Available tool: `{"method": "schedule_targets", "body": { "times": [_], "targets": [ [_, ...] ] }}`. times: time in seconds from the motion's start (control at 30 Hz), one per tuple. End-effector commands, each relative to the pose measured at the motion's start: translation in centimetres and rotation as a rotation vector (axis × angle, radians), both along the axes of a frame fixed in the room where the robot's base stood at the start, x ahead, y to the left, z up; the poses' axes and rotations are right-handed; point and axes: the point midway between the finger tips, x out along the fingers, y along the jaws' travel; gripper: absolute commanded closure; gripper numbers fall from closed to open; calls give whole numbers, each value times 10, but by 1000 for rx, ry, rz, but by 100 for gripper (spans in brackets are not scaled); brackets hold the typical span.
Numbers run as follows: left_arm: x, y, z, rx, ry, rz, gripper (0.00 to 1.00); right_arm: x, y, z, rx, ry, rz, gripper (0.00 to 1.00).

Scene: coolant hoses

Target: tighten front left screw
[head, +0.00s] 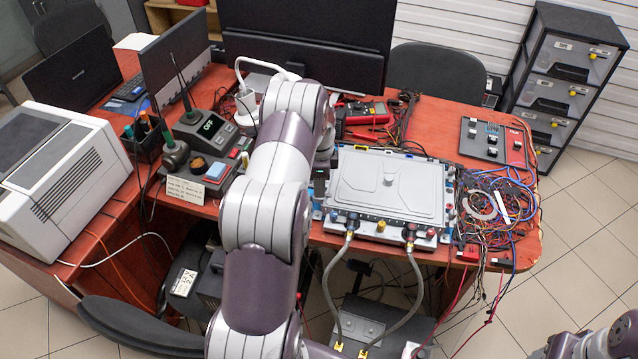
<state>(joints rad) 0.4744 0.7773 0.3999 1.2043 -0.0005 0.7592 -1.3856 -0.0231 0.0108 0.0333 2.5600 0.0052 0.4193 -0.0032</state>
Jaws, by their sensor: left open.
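The grey metal unit (387,188) with a flat lid lies on the red table's front middle. Two coolant hoses hang from its front edge, a left hose (328,285) and a right hose (418,285). Small fittings line that edge, including a yellow one (381,226). The front left screw is too small to make out. My left arm reaches up from the bottom, and my left gripper (319,188) points down beside the unit's left edge. It is open, partly hidden by my arm, and no held object shows. My right gripper is out of view; only part of that arm shows at bottom right.
A soldering station (207,130) stands left of my arm, and a white printer (62,175) further left. A monitor (310,45) stands behind. Tangled wires (497,205) and a switch panel (492,140) lie right of the unit. A chair back (140,328) is at front left.

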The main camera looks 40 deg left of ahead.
Motion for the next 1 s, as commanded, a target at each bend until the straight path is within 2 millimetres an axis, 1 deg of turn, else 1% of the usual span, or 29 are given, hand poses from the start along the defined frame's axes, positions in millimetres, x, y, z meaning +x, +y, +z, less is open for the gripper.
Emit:
{"method": "schedule_targets", "body": {
  "times": [0.17,0.2,0.33,0.37,0.4,0.53,1.0],
  "targets": [
    [1,1,46,3,-6,0,53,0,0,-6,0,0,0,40],
    [1,1,57,3,-6,1,53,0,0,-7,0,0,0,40],
    [0,1,89,3,-5,1,53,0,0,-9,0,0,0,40],
    [0,1,96,2,-5,1,53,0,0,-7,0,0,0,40],
    [-1,1,110,1,-1,1,53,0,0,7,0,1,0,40],
    [-1,1,118,1,-1,1,53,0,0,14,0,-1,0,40],
    [-1,1,116,0,-2,1,53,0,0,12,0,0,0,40]
  ]
}}
